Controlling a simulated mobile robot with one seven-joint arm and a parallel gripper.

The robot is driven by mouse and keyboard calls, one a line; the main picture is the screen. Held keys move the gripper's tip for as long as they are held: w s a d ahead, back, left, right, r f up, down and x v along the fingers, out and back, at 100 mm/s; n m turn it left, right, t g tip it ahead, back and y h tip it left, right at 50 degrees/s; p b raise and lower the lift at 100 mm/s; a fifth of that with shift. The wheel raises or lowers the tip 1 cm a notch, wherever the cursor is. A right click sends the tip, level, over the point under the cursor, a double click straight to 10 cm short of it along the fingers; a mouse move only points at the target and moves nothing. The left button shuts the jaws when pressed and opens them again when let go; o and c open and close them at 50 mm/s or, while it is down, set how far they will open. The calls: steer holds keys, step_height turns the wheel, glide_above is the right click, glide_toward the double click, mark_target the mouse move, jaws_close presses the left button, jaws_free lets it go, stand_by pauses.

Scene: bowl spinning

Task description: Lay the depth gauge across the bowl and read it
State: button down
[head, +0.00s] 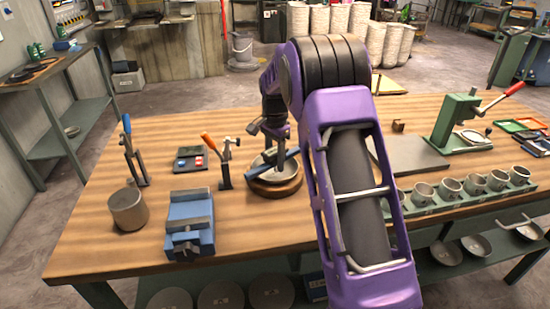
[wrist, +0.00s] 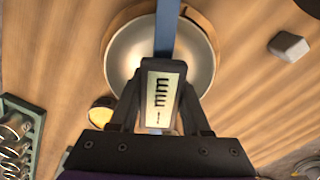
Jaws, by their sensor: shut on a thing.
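The shallow metal bowl (head: 257,163) sits on a round wooden base (head: 277,190) near the middle of the bench. The bowl (wrist: 202,62) also shows in the wrist view, with its pale inside facing up. The depth gauge has a blue bar (head: 289,158) that spans over the bowl at a slant. In the wrist view the gauge (wrist: 167,28) shows a dark head with a pale face and black marks; I cannot make out a reading. My gripper (wrist: 160,98) is shut on the gauge's head above the bowl. I cannot tell whether the bar touches the rim.
An orange-handled toggle clamp (head: 224,165) stands just left of the bowl, with a blue vise (head: 190,225) and a metal cylinder (head: 128,209) farther left. A grey plate (head: 415,155), a green press (head: 455,125) and a row of cups (head: 450,188) are on the right.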

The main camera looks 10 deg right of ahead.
mark_target(275, 150)
steer(key=shift+f, duration=0.2)
stand_by(0.8)
steer(key=shift+c, duration=1.4)
jaws_free()
step_height(275, 150, up, 17)
steer(key=p, duration=0.2)
steer(key=shift+r, duration=0.2)
